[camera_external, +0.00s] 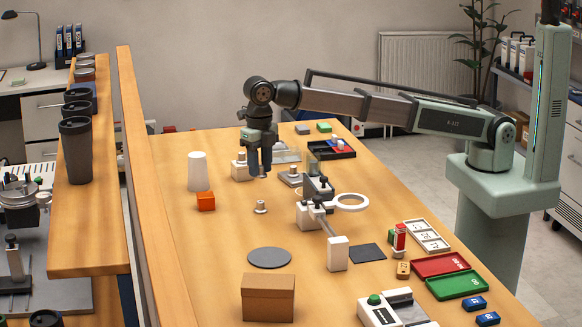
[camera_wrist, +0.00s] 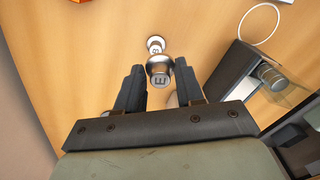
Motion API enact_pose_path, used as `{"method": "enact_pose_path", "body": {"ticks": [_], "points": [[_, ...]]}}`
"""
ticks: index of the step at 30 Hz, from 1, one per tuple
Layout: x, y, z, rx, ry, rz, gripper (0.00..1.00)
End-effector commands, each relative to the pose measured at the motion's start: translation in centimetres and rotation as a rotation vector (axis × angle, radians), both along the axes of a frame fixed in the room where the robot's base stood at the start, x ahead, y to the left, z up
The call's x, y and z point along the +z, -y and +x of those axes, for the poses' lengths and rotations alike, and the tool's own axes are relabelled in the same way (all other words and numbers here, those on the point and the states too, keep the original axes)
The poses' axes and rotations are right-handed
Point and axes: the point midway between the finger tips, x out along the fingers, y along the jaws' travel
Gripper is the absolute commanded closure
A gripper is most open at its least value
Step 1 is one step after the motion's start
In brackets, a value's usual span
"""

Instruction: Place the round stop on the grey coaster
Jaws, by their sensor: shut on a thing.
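My gripper (camera_external: 261,170) points down above the back part of the table. In the external view the fingers mostly hide the held stop. A second similar metal piece (camera_external: 261,207) stands upright on the table, apart from my gripper; it also shows in the wrist view (camera_wrist: 155,44). The grey coaster (camera_external: 269,258), a flat round disc, lies bare on the table nearer the front.
A white cylinder (camera_external: 198,172) and an orange cube (camera_external: 206,201) stand left of my gripper. A metal fixture (camera_external: 310,215), white ring (camera_external: 351,201) and dark square pad (camera_external: 367,252) are to the right. A cardboard box (camera_external: 268,299) stands just in front of the coaster.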

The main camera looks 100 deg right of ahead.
Motion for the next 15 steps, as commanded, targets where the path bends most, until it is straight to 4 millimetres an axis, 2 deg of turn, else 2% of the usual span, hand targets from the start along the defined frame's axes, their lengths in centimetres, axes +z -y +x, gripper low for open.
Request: {"method": "enact_pose_path", "body": {"ticks": [1, 3, 12, 15], "points": [[0.0, -2.2, 0.1, 0.027, -0.001, 0.000, 0.95], [0.0, -4.8, 0.1, 0.060, -0.003, 0.000, 0.95], [0.2, -16.2, 0.4, 0.196, -0.009, -0.002, 0.95], [0.3, -19.5, 0.5, 0.228, -0.010, -0.002, 0.95]]}}
